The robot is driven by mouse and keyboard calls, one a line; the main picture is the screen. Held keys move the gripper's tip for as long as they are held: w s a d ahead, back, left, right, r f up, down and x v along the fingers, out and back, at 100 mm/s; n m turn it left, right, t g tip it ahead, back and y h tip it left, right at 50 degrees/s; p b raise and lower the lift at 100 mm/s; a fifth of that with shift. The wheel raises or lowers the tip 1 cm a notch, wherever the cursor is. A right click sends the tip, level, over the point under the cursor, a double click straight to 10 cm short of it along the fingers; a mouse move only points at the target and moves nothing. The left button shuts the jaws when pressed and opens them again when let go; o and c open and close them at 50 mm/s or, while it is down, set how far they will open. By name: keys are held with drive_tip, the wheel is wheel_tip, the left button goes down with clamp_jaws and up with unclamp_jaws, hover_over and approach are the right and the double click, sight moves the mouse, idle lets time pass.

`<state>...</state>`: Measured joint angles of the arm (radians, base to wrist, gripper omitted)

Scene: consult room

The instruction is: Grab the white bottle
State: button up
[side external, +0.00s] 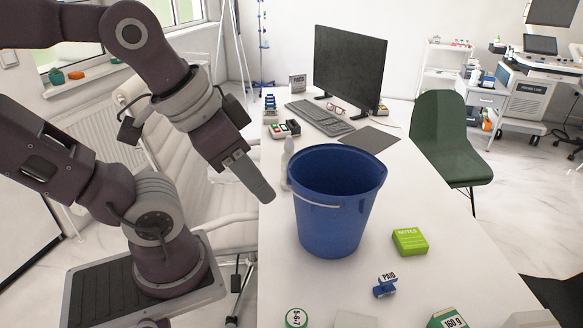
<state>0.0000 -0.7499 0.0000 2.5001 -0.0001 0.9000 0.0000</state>
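A small whitish bottle (288,160) stands upright on the white desk, just left of a blue bucket (330,236) and close against it in the picture. The bucket may hide part of the bottle's right side. My gripper (264,190) points down and to the right, its tip left of and a little below the bottle in the picture, near the desk's left edge. I see the fingers edge-on, so I cannot tell whether there is a gap between them. Nothing shows held at the tip.
A green notes box (410,242), a blue PAID stamp (385,285) and several cut-off items are at the desk's front. A monitor (349,64), keyboard (319,117) and dark mat (369,138) lie behind the bucket. A green chair (447,130) stands to the right.

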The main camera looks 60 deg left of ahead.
drive_tip(key=o, duration=0.5)
drive_tip(key=shift+c, duration=0.2)
